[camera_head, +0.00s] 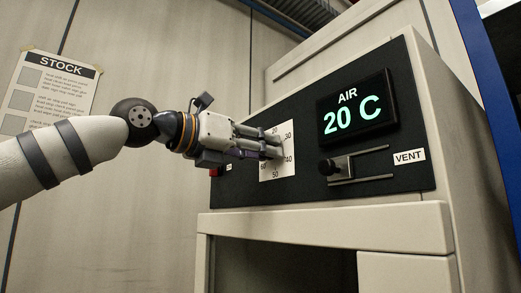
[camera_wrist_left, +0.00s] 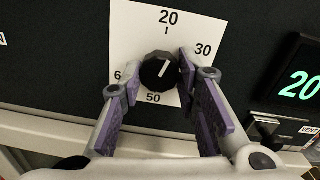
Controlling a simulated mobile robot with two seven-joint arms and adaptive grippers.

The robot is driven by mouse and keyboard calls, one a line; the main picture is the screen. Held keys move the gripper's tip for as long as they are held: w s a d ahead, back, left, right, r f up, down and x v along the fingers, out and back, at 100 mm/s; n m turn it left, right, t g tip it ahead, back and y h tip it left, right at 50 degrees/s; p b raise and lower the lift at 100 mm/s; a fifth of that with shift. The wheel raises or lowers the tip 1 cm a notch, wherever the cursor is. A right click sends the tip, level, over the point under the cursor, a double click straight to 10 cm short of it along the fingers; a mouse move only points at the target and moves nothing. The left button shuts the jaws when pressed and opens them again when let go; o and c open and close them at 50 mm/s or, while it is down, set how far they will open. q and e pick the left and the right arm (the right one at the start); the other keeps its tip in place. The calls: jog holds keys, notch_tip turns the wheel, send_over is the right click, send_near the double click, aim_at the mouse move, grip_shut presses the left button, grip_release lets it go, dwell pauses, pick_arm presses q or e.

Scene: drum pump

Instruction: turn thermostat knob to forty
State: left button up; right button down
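The thermostat knob (camera_wrist_left: 158,71) is a dark round knob with a white pointer line. The line points up and slightly right, between 20 and 30. It sits on a white dial card (camera_wrist_left: 135,30) with numbers around it; the card also shows in the head view (camera_head: 268,172), where 40 is readable at its right. My left gripper (camera_wrist_left: 158,75) has its fingers apart on either side of the knob. The right finger is very close to it, contact unclear; a small gap shows at the left finger. In the head view the left gripper (camera_head: 276,146) hides the knob.
A display (camera_head: 355,108) reads AIR 20 C. A VENT slider (camera_head: 328,167) with a black handle is right of the dial on the dark panel (camera_head: 300,190). A pale ledge (camera_head: 330,230) juts out below. A STOCK sheet (camera_head: 48,95) hangs behind my left arm.

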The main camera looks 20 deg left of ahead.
dwell(0.3)
pick_arm(q)
jog(key=m, duration=2)
jog(key=shift+w+a+m+h, duration=0.1)
jog(key=shift+m+h, duration=0.3)
dwell(0.4)
jog(key=o, duration=1.2)
jog(key=shift+a, duration=0.1)
